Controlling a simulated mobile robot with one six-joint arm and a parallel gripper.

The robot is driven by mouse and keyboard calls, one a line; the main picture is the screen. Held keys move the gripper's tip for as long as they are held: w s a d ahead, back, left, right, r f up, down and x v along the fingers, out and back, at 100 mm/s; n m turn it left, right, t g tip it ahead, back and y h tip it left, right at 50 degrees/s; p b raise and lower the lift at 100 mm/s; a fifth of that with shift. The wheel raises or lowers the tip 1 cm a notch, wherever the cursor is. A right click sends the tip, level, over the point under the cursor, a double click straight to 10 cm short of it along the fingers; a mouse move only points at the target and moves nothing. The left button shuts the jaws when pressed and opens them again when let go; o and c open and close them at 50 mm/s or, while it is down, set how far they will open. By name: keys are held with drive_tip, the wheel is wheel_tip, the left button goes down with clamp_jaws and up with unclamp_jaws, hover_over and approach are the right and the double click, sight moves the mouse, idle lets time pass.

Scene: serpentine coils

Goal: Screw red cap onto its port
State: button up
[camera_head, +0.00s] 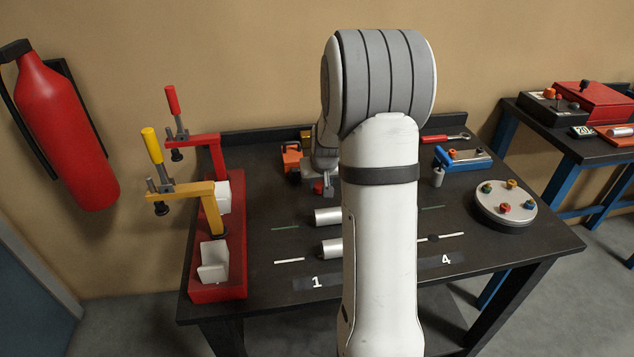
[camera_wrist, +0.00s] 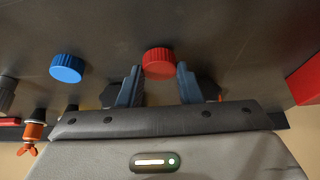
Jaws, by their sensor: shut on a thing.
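The red cap (camera_wrist: 159,62) is a ribbed round cap held between the two fingertips of my gripper (camera_wrist: 158,75) in the wrist view. In the head view the red cap (camera_head: 319,188) shows just below my gripper (camera_head: 322,182), over the back middle of the black bench. I cannot tell whether the cap touches the bench. No red port can be made out. My arm hides the middle of the bench. A blue ribbed cap (camera_wrist: 67,67) is left of the red one in the wrist view, apart from the fingers.
A red fixture (camera_head: 218,291) with upright toggle clamps stands at the left. Silver cylinders (camera_head: 328,217) lie mid-bench beside my arm. A round plate (camera_head: 505,212) with several coloured knobs is at the right. A blue tool (camera_head: 462,158) and an orange object (camera_head: 291,157) are at the back.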

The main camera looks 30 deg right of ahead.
sight(320, 186)
drive_tip(key=shift+s+r+p, duration=0.1)
drive_tip(key=shift+r+p, duration=1.45)
drive_tip(key=shift+r, duration=1.55)
